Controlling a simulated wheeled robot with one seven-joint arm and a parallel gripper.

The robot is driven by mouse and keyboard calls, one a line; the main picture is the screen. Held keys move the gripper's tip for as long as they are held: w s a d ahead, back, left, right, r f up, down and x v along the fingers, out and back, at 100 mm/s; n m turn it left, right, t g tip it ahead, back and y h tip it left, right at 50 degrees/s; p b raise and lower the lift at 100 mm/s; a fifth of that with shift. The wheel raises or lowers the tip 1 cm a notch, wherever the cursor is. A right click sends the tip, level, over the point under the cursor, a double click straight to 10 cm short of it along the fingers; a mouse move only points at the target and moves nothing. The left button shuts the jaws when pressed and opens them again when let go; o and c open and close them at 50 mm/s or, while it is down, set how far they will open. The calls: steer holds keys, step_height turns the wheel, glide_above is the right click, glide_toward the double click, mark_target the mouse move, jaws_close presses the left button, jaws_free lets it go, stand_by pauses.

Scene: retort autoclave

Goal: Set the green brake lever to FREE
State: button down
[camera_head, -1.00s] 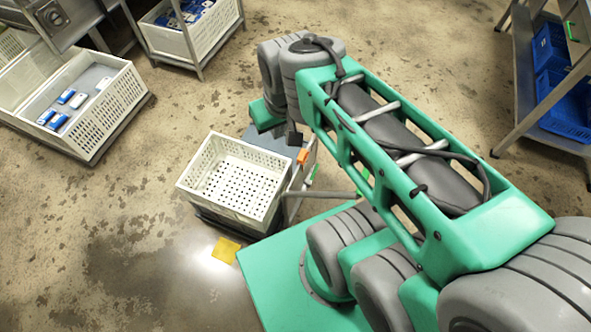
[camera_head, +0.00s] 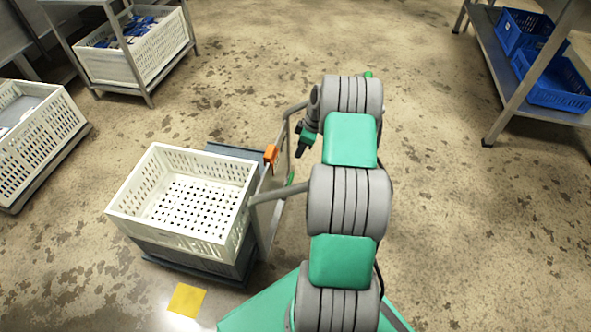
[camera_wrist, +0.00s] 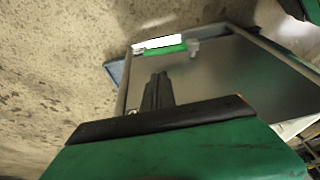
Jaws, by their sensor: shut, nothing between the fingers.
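The green brake lever (camera_wrist: 165,50) lies nearly level along a white label (camera_wrist: 157,41) on the cart's grey end panel (camera_wrist: 235,80), with a grey pivot at its right end. In the head view a small part of the lever (camera_head: 290,178) shows at the cart's handle end. My gripper (camera_head: 301,152) hangs beside the push handle, outside the cart. In the wrist view my gripper's dark fingers (camera_wrist: 158,88) are together and empty, and appear just below the lever. I cannot tell whether they touch it. The label's wording is not readable.
The cart carries an empty white perforated crate (camera_head: 182,195). An orange part (camera_head: 271,154) sits near its handle (camera_head: 290,110). A yellow floor mark (camera_head: 187,300) lies in front. Crate racks stand at left, and a shelf with blue bins (camera_head: 550,80) at right. Floor between is clear.

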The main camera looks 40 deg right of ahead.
mark_target(291, 179)
steer(key=b+x, duration=0.1)
steer(key=x, duration=0.3)
steer(key=b+x, duration=0.2)
steer(key=x, duration=0.2)
steer(key=s+b+x, duration=0.1)
steer(key=b+x, duration=0.1)
steer(key=x, duration=0.2)
steer(key=shift+d+f, duration=0.1)
steer(key=shift+f, duration=0.35)
steer(key=shift+s+d, duration=0.1)
steer(key=shift+s, duration=0.05)
